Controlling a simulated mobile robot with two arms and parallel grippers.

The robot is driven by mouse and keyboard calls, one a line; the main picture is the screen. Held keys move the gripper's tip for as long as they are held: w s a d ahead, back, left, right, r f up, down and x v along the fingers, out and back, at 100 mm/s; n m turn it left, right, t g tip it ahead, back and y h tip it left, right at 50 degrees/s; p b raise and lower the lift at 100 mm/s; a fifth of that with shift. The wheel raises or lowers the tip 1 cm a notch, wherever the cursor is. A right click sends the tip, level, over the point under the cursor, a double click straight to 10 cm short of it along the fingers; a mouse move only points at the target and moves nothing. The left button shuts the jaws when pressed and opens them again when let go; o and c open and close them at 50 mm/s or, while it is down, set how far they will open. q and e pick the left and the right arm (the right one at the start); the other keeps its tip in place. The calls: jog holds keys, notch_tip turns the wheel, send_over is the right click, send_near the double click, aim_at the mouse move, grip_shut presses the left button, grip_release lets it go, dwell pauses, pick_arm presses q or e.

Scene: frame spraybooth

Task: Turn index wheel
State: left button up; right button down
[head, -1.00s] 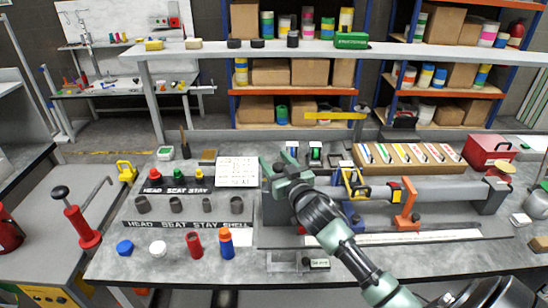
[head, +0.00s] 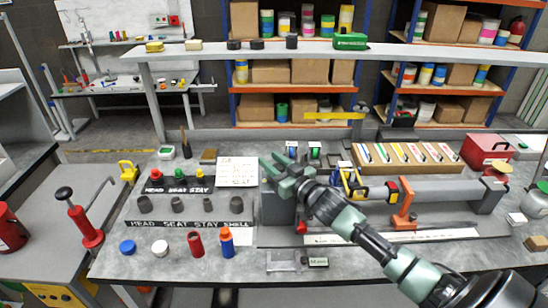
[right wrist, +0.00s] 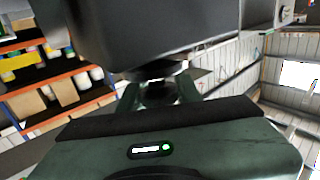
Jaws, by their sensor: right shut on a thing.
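My right gripper (head: 272,168) is at the left end of the bench fixture, by its dark upright block (head: 276,208). Its green fingers are shut on a dark round part, which I take to be the index wheel. The right wrist view shows the edge of this dark wheel (right wrist: 155,72) between the fingers (right wrist: 160,92), under a large dark body. Most of the wheel is hidden by the gripper in the head view. A grey tube (head: 445,190) lies along the fixture to the right. My left gripper is not in view.
An orange clamp (head: 405,207) and a yellow-black tool (head: 350,184) stand along the tube. A tray of colored markers (head: 408,155) lies behind it. Labelled racks (head: 190,224), colored caps and bottles occupy the bench's left. A shelf (head: 300,47) spans above the back.

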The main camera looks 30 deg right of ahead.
aim_at(283, 170)
jog(key=shift+a+n+g+y, duration=0.15)
jog(key=shift+n+y, duration=0.3)
jog(key=shift+y, duration=0.25)
jog(key=shift+a+n+g+y, duration=0.15)
jog(key=shift+n+y, duration=0.3)
jog(key=shift+y, duration=0.25)
jog(key=shift+d, duration=0.1)
jog(key=c, duration=1)
grip_release()
jog(key=shift+c, duration=0.2)
jog(key=shift+s+d+f, duration=0.1)
jog(key=shift+s+f, duration=0.1)
jog(key=shift+s, duration=0.35)
jog(key=b+v, duration=0.2)
jog(key=v, duration=0.3)
jog(key=shift+s+r, duration=0.1)
jog(key=shift+s, duration=0.3)
jog(key=shift+s+d+r, duration=0.1)
jog(key=shift+s+d, duration=0.05)
jog(key=shift+s, duration=0.3)
